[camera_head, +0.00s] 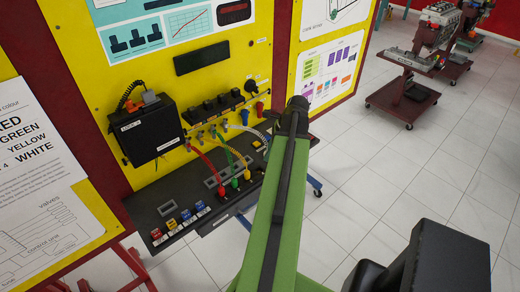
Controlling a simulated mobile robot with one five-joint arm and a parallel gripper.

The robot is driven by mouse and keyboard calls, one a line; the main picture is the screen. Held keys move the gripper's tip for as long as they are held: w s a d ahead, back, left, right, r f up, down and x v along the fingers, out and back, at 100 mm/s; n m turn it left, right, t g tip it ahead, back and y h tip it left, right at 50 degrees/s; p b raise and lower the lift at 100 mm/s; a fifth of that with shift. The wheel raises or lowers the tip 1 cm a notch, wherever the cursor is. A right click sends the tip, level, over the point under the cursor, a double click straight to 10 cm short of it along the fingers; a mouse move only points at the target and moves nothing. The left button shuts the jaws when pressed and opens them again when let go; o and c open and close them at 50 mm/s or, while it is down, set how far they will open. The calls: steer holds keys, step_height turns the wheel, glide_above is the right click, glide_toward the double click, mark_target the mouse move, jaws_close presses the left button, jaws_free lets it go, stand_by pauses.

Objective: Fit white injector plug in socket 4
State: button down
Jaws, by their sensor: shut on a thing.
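The white lead (246,129) curves from the yellow panel to the right and drops beside my arm. The white plug at its end is not clear, being small and partly behind my arm. The black end of my gripper (292,122) shows at the tip of my green arm, above the right part of the black shelf (165,203). Its fingertips are mostly hidden, but it is shut on the white plug. The red plug (221,191), green plug (235,183) and yellow plug (247,174) stand in a row of sockets on the shelf. Socket 4 cannot be made out clearly.
A black box (147,130) is fixed to the yellow panel, left of the leads. Several coloured blocks (186,214) sit at the shelf's front left. Engine stands (405,95) are far off at right. The tiled floor (385,180) is clear between.

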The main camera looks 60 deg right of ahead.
steer(key=shift+w+a+r+b+x, duration=0.1)
steer(key=shift+w+b+x, duration=0.05)
steer(key=shift+b+x, duration=0.8)
steer(key=shift+w+a+r+b+x, duration=0.1)
steer(key=shift+w+b+x, duration=0.05)
steer(key=shift+b+x, duration=0.8)
steer(key=shift+w+a+r+b+x, duration=0.1)
steer(key=shift+w+b+x, duration=0.05)
steer(key=shift+b+x, duration=0.75)
steer(key=shift+f+b, duration=0.8)
steer(key=shift+f, duration=0.2)
steer(key=c, duration=1.5)
jaws_free()
steer(key=p+v, duration=0.5)
steer(key=shift+a+r, duration=0.1)
steer(key=shift+r, duration=0.2)
steer(key=shift+r, duration=0.1)
